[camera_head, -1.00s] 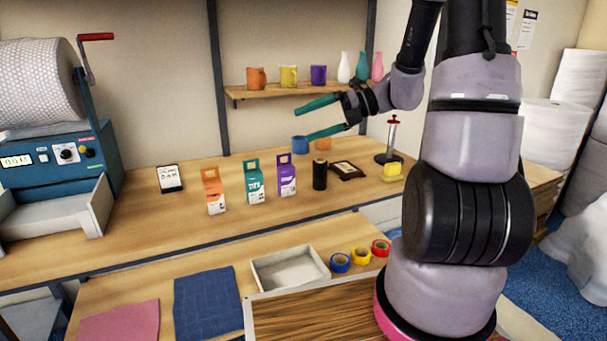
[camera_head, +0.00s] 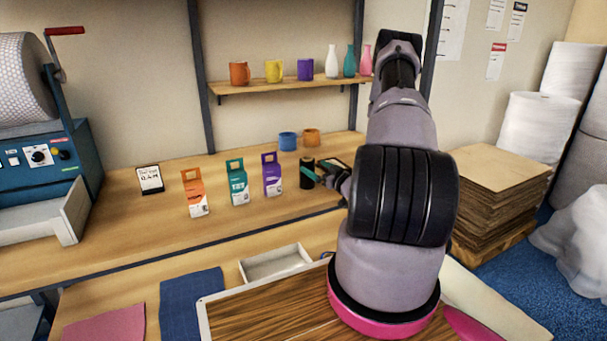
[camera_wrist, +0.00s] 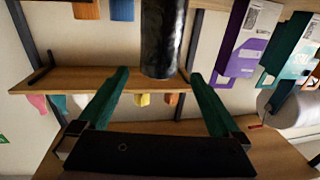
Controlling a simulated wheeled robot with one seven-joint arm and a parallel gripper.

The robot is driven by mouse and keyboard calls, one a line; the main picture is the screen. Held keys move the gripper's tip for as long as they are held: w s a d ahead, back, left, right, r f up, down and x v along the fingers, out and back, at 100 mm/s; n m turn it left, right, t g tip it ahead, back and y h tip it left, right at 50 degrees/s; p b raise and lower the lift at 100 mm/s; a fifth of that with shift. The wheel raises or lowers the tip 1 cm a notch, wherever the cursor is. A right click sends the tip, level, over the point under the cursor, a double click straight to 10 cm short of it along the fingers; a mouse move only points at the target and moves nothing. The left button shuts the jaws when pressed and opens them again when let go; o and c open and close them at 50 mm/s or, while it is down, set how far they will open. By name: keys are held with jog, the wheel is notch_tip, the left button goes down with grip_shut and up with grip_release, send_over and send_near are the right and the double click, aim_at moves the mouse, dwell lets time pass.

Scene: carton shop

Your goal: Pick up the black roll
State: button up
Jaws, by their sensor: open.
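The black roll (camera_head: 306,174) stands upright on the wooden bench, right of the purple carton. My gripper (camera_head: 320,171) is beside it on its right, low over the bench, partly hidden by my own arm. In the wrist view, which is upside down, the black roll (camera_wrist: 163,38) lies in line with the gap between the two green fingers of my gripper (camera_wrist: 160,76). The fingers are apart with nothing held.
Orange (camera_head: 195,194), teal (camera_head: 237,184) and purple (camera_head: 272,176) cartons stand left of the roll. A blue mug (camera_head: 288,141) and an orange mug (camera_head: 311,138) are behind it. A wall shelf (camera_head: 285,86) with mugs and vases is above. A grey tray (camera_head: 275,264) is in front, lower down.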

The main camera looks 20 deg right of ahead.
aim_at(303, 159)
jog(key=w, duration=0.2)
jog(key=w+a, duration=0.1)
jog(key=w, duration=0.5)
jog(key=shift+w+a+r, duration=0.15)
jog(key=shift+w+a, duration=0.05)
jog(key=shift+w, duration=0.05)
grip_shut()
